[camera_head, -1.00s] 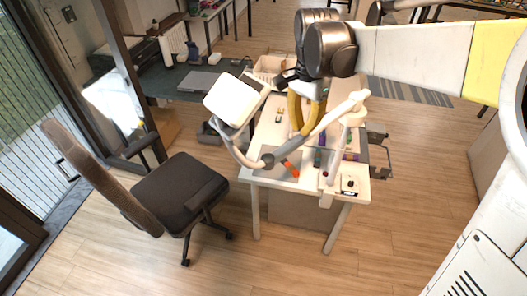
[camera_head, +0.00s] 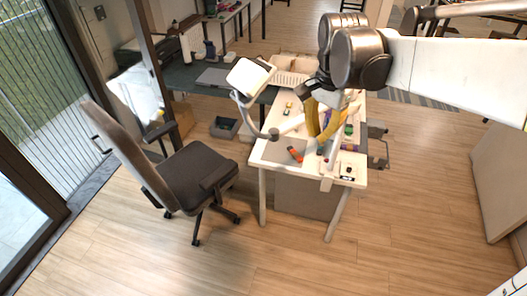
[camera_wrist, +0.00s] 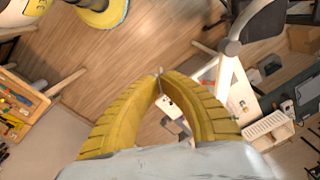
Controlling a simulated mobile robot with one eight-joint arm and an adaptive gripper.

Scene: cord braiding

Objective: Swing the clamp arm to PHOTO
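The clamp arm is a pale jointed arm with a grey joint (camera_head: 272,134) and a white panel (camera_head: 249,77) at its end. In the head view it reaches over the left edge of the white table (camera_head: 264,157). A pale upright post stands near the table's front right, partly behind my gripper. My gripper (camera_head: 317,139) points down over the table, close to the arm's pale bar; whether they touch cannot be told. In the wrist view my yellow fingers (camera_wrist: 159,77) converge with tips together, and nothing clear is held. A PHOTO label cannot be read.
An orange-red piece (camera_head: 295,154) and small items lie on the table. A black office chair (camera_head: 195,180) stands to its left. A white basket (camera_head: 290,72) and a dark desk (camera_head: 214,84) with a laptop are behind. Open wood floor lies in front.

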